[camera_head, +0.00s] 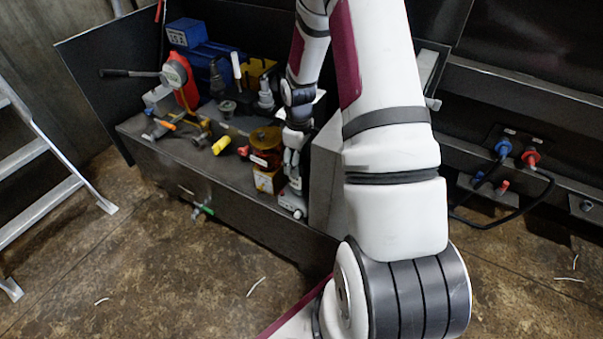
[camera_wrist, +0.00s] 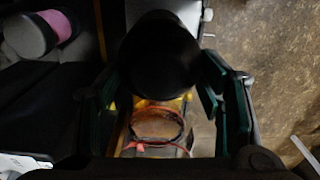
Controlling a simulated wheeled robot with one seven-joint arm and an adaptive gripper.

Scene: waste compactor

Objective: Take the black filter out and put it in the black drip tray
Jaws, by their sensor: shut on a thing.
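The black filter (camera_wrist: 158,55) is a dark round cylinder in the wrist view. My gripper (camera_wrist: 160,82) has its fingers on both sides of it and is shut on it. Below it in the wrist view is an open round housing with a copper-coloured rim (camera_wrist: 158,124). In the head view my gripper (camera_head: 291,160) points down at the front of the bench, just right of the amber and copper unit (camera_head: 266,138). The filter cannot be made out there. I cannot pick out the black drip tray with certainty in either view.
The dark bench (camera_head: 235,205) carries a blue motor (camera_head: 200,45), a red round part with a lever (camera_head: 178,80) and a yellow-handled part (camera_head: 228,144). A ladder (camera_head: 40,160) stands at left. Red and blue connectors (camera_head: 503,147) are at right. The floor in front is mostly clear.

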